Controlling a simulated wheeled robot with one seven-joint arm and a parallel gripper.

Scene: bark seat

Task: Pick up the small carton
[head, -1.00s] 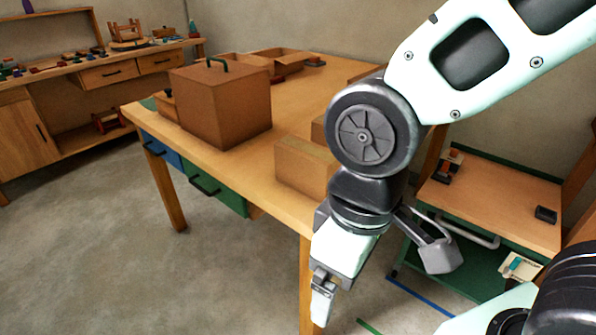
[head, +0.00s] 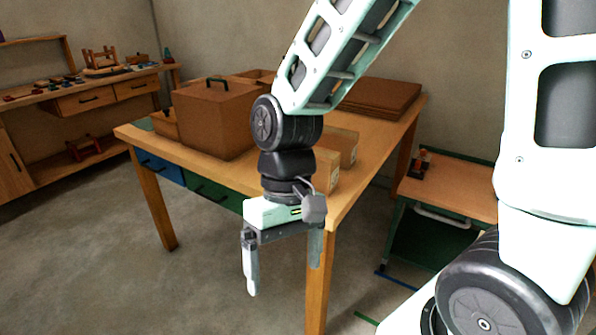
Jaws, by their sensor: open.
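Two small tan cartons stand at the near right corner of the wooden table (head: 205,157). One carton (head: 342,146) is farther back; the nearer carton (head: 327,171) is partly hidden behind my wrist. I cannot tell which one is the small carton of the task. My gripper (head: 283,277) points down, open and empty, in front of the table's near edge. Its fingers are apart and touch no carton in view.
A large brown box with a dark handle (head: 213,122) stands left of my arm on the table. Flat brown boards (head: 378,97) lie at the back right. A lower cart (head: 450,187) stands at right. The floor in front is clear.

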